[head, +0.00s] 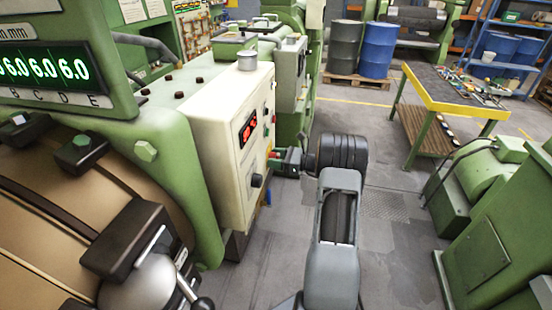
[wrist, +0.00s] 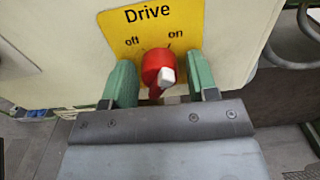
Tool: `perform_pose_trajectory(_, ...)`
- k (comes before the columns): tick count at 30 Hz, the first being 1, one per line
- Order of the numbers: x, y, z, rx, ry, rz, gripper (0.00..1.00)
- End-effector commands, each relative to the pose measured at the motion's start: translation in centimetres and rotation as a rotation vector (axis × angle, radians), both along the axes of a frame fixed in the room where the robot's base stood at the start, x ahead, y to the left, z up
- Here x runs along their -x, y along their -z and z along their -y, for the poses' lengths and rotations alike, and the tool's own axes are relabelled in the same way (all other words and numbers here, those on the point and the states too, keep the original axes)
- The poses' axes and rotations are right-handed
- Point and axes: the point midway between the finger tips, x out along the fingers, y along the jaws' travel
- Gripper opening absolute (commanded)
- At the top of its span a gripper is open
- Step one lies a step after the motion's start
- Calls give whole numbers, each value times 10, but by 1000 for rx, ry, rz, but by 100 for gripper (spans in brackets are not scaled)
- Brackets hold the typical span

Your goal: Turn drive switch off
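The white tip faces the camera, slightly right of the knob's middle; I cannot tell the exact setting. My gripper (wrist: 160,80) is open, its green fingers on either side of the knob with gaps visible.
A green machine with a digital readout (head: 45,70) fills the left. A workbench (head: 455,85) and blue drum (head: 379,50) stand farther back. Grey floor (head: 390,240) is clear right of my arm.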

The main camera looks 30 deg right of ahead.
Motion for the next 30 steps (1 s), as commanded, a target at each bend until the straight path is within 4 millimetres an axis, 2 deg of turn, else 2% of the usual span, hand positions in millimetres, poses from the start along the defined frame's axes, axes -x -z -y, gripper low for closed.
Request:
perform_pose_trajectory(1,0,0,0,0,0,0,49)
perform_pose_trajectory(13,0,0,0,0,0,0,12)
perform_pose_trajectory(22,0,3,0,40,0,42,12)
perform_pose_trajectory(30,0,7,0,179,-1,188,12)
